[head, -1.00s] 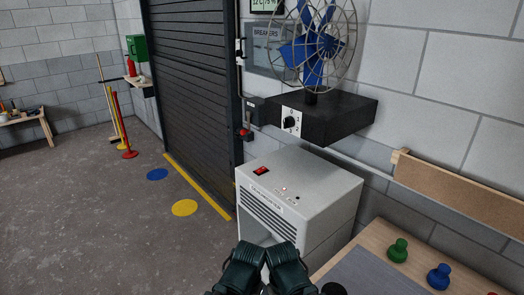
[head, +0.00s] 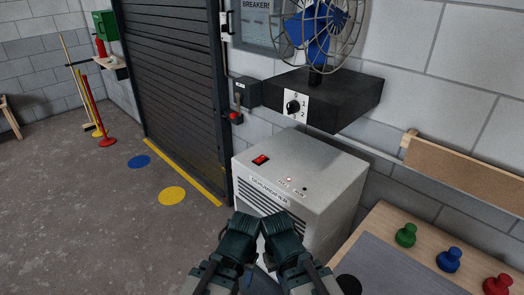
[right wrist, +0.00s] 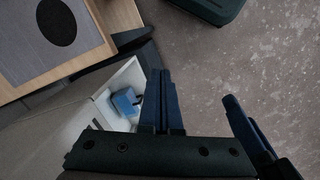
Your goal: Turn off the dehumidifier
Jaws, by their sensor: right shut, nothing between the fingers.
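The dehumidifier (head: 318,170) is a pale grey box with a louvred, labelled front. I cannot tell the switch's position. My left gripper (head: 246,220) and right gripper (head: 273,220) are close together, low in the head view, overlapping the dehumidifier's front in the picture and apart from the switch. The right one (right wrist: 160,105) is shut and empty in the right wrist view. The left one's jaws are not clear. A blue piece (right wrist: 126,103) shows inside a white recess there.
A fan stands on a black shelf box (head: 320,97) with a dial, above and behind the dehumidifier. A wooden table with green, blue and red knobs (head: 448,259) is at the right. A dark shutter (head: 175,90) is at the left. The floor at left is open.

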